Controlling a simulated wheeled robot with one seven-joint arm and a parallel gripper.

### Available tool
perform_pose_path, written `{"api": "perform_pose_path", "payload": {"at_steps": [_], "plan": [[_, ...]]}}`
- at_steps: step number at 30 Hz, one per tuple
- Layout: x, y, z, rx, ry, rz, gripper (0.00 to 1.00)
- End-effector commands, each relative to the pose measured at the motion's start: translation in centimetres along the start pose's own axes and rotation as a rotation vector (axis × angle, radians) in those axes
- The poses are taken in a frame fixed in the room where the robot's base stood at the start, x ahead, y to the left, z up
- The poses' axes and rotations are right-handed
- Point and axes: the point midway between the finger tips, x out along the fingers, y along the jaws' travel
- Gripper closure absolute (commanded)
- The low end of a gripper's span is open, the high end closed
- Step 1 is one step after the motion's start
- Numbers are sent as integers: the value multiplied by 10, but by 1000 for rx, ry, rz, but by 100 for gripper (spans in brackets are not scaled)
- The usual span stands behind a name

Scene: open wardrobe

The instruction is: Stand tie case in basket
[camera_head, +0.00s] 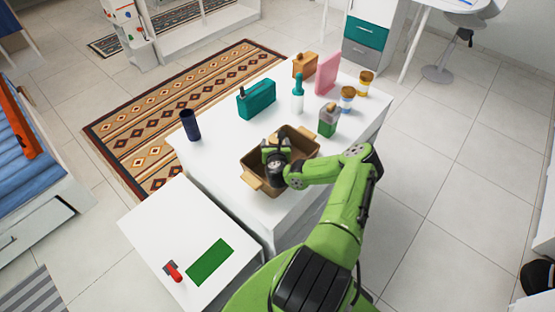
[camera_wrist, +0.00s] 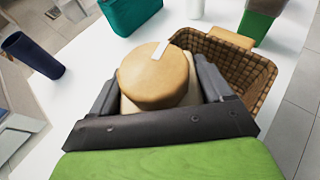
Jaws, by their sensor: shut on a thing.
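My gripper (camera_head: 276,155) is over the brown woven basket (camera_head: 303,142), within its rim as seen from the head camera. In the wrist view my gripper (camera_wrist: 162,100) is shut on a round-topped tan case (camera_wrist: 155,78) with a cream body and a white tab, which looks like the tie case. The case's top faces the wrist camera; its lower part is hidden. The basket (camera_wrist: 245,72) shows behind and to the right of the case in the wrist view. I cannot tell whether the case touches the basket floor.
On the white table (camera_head: 225,150) stand a navy cylinder (camera_head: 190,125), a teal bag (camera_head: 257,98), a white-and-teal bottle (camera_head: 297,95), a green grey-topped container (camera_head: 328,121), a pink item (camera_head: 327,73) and jars (camera_head: 347,99). Free table lies left of the basket.

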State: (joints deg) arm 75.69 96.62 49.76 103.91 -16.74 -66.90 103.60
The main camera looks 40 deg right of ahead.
Motion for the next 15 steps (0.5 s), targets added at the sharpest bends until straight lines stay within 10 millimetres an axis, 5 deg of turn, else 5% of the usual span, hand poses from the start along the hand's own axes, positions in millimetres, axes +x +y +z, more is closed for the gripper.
{"api": "perform_pose_path", "payload": {"at_steps": [1, 10, 15], "plan": [[7, 1, -16, -3, -1, 1, 58], [23, 1, -56, -2, -2, 2, 58], [24, 0, -56, 1, -3, 2, 58]]}}
